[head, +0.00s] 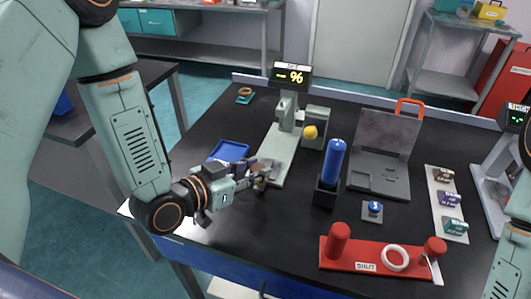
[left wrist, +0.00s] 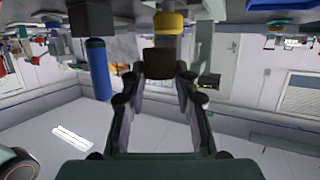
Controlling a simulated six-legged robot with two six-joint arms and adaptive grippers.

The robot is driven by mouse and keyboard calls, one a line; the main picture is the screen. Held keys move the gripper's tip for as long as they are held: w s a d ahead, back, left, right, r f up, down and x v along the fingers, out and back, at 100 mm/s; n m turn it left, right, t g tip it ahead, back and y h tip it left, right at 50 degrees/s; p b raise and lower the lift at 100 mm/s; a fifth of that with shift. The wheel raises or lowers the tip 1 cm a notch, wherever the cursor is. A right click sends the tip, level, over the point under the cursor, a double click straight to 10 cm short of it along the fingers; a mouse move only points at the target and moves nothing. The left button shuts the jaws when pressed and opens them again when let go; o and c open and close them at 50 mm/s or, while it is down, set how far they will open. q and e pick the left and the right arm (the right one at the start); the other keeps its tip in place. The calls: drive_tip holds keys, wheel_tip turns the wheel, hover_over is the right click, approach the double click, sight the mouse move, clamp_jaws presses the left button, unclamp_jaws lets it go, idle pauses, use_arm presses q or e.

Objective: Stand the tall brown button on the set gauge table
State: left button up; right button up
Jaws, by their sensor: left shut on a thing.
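My left gripper (head: 262,177) is shut on a small brown button (head: 260,186), which is partly hidden by the fingers. In the left wrist view the dark brown button (left wrist: 162,62) sits between the two fingertips (left wrist: 160,76). The gripper is by the near left edge of the long pale green base of a gauge (head: 273,163); whether the button touches it I cannot tell. My right gripper is out of the head view.
A blue tray (head: 229,151) lies just behind the left gripper. A blue cylinder (head: 334,162) stands in a black holder to the right, with a yellow knob (head: 310,132) behind. A red stand (head: 345,256) marked "SHUT" holds a white ring. Labelled buttons (head: 449,200) lie on a strip at right.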

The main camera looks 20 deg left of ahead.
sight(267, 158)
use_arm(q)
drive_tip(key=shift+n+t+y, duration=0.5)
drive_tip(key=shift+n+y, duration=0.3)
drive_tip(key=shift+y, duration=0.1)
drive_tip(key=w+r, duration=0.1)
drive_tip(key=w+r+p, duration=0.1)
drive_tip(key=w, duration=0.1)
drive_tip(key=shift+w+a+r, duration=0.15)
drive_tip(key=shift+w+r, duration=0.05)
drive_tip(key=w+d+r+n+y+p, duration=0.2)
drive_tip(key=w+r+y, duration=0.1)
drive_tip(key=w+r, duration=0.1)
drive_tip(key=shift+n+t, duration=0.3)
drive_tip(key=f, duration=0.5)
drive_tip(key=shift+w+a+f+b, duration=0.1)
drive_tip(key=shift+w+a+b, duration=0.15)
drive_tip(key=shift+a+b, duration=0.1)
drive_tip(key=f, duration=0.4)
drive_tip(key=shift+s+a, duration=0.15)
drive_tip(key=shift+a, duration=0.15)
drive_tip(key=shift+f, duration=0.15)
drive_tip(key=shift+d, duration=0.25)
drive_tip(key=shift+a+f+b, duration=0.1)
drive_tip(key=shift+f+b, duration=0.05)
drive_tip(key=shift+b, duration=0.2)
drive_tip(key=o, duration=0.8)
drive_tip(key=shift+a, duration=0.1)
drive_tip(key=shift+o, duration=1)
